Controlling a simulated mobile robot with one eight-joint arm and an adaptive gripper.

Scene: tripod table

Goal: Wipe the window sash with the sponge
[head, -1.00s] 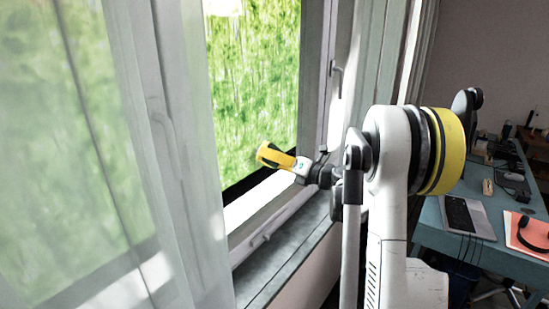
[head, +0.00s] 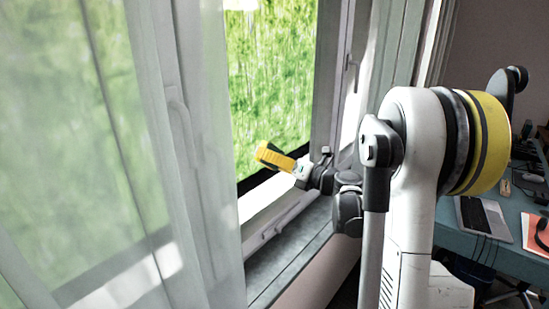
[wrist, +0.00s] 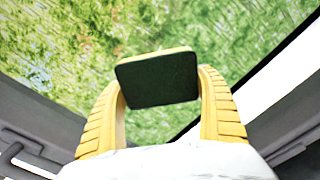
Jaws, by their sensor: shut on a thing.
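My gripper (head: 274,156), with yellow fingers, reaches left in front of the window opening in the head view. In the wrist view my gripper (wrist: 160,84) is shut on the sponge (wrist: 157,80), a dark green block with a yellow edge between the fingertips. The sponge is hard to make out in the head view. The window sash (head: 188,60) with a handle stands at the left, partly behind the sheer curtain. Grey frame parts (wrist: 40,115) also show low in the wrist view. The sponge's dark face points at the wrist camera; I cannot tell whether its far side touches anything.
A sheer white curtain (head: 70,150) covers the left side. A grey sill (head: 290,255) runs below the window. A right-hand frame with a handle (head: 351,62) is close to my arm. A blue desk (head: 480,255) with a laptop (head: 484,218) stands at the right.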

